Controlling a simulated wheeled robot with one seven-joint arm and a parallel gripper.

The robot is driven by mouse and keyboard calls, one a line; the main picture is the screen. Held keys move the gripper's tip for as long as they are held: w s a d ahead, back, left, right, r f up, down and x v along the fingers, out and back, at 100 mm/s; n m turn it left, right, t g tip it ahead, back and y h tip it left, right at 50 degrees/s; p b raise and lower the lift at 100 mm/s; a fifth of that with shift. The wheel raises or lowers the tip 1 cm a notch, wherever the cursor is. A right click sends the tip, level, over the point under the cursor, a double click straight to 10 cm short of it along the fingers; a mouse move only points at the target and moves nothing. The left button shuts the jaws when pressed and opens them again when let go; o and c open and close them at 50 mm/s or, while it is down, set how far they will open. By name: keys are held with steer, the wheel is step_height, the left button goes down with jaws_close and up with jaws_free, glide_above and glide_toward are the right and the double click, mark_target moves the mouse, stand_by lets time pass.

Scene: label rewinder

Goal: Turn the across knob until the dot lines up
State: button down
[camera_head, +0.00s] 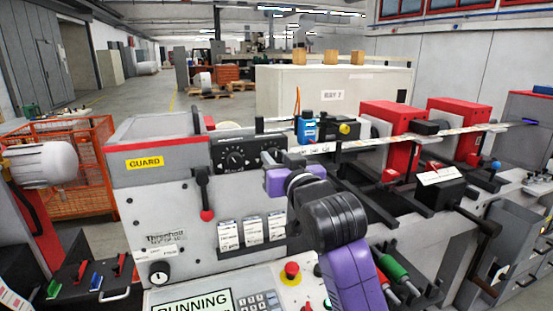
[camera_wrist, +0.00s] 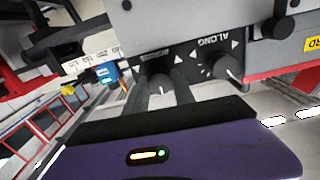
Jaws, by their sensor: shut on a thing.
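The across knob (camera_wrist: 160,84) is on a black panel (camera_wrist: 195,58) in the wrist view, under a label that is partly hidden. My gripper (camera_wrist: 165,92) is shut on it, one dark finger on each side. Its pointer and any dot are too small or covered to read. In the head view my gripper (camera_head: 273,160) reaches the right part of the black panel (camera_head: 256,142) and hides the across knob there. The along knob (camera_wrist: 228,68), with a white pointer line, sits beside it, free of my gripper. It also shows in the head view (camera_head: 235,158).
A yellow GUARD label (camera_head: 145,162) marks the grey housing left of the panel. A black lever with a red ball (camera_head: 206,214) hangs below the panel. A blue bottle-like part (camera_head: 306,127) stands right of the panel, near the label web (camera_head: 440,135). A red button (camera_head: 292,270) is below.

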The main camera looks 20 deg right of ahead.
steer(key=shift+m+p, duration=0.5)
steer(key=shift+m, duration=2.2)
steer(key=c, duration=1.1)
jaws_free()
steer(key=shift+o, duration=0.2)
steer(key=s+b, duration=0.1)
steer(key=s, duration=0.7)
steer(key=shift+b, duration=0.35)
